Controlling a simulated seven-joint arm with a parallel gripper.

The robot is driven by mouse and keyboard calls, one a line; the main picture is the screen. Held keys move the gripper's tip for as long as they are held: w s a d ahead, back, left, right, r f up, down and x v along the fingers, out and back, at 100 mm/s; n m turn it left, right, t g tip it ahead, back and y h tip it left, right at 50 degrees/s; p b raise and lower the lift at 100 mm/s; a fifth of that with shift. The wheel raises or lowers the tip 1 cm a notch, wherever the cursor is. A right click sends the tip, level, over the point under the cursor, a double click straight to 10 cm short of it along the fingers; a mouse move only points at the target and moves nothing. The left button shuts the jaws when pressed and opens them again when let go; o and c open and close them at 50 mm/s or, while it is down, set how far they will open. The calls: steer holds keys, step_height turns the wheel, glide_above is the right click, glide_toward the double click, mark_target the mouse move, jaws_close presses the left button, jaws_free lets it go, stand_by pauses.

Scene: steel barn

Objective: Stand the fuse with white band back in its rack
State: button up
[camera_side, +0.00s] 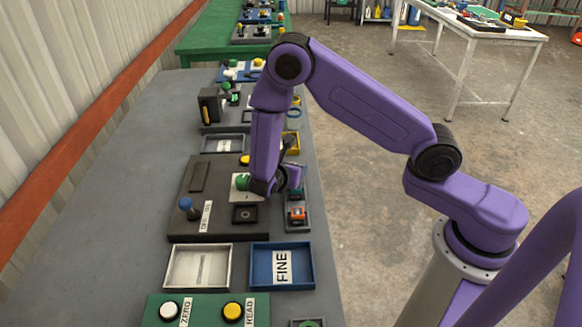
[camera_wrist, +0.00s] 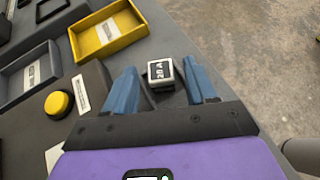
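The fuse with white band (camera_wrist: 160,72) shows in the wrist view as a small block with a dark, lettered top and a white rim. It lies between and slightly beyond the blue fingertips of my gripper (camera_wrist: 163,82), with a gap on each side. My gripper is open. Whether the fuse stands in a slot or on a bare surface I cannot tell. In the side view my gripper (camera_side: 290,178) is low over the far end of a grey rack (camera_side: 303,226), which holds an orange-topped and a teal fuse (camera_side: 297,213). The white-banded fuse is not discernible there.
A dark panel (camera_side: 185,222) with a blue-knobbed lever (camera_side: 187,206) stands left of the rack. A white tray (camera_side: 170,268) and a blue FINE tray (camera_side: 262,281) lie in front. A yellow tray (camera_wrist: 134,36) lies beyond my gripper. The bench's right edge is close.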

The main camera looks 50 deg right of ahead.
steer(key=shift+r, duration=0.1)
steer(key=shift+a+r, duration=0.15)
steer(key=v, duration=1.1)
steer(key=shift+s+a+r, duration=0.15)
steer(key=shift+a+r, duration=0.05)
steer(key=shift+a, duration=0.15)
steer(key=s+d+r+m+g+y, duration=0.1)
steer(key=s+d+r+m+y, duration=0.1)
steer(key=s, duration=0.6)
steer(key=s+d+r+m+g+y, duration=0.2)
steer(key=s+r+m+y, duration=0.2)
steer(key=s, duration=0.5)
steer(key=s+d+r+m+g+y, duration=0.1)
steer(key=s+r+m+y, duration=0.3)
steer(key=s, duration=0.4)
steer(key=shift+s+d+g+y, duration=0.15)
steer(key=shift+d+g+y, duration=0.25)
steer(key=shift+y, duration=0.4)
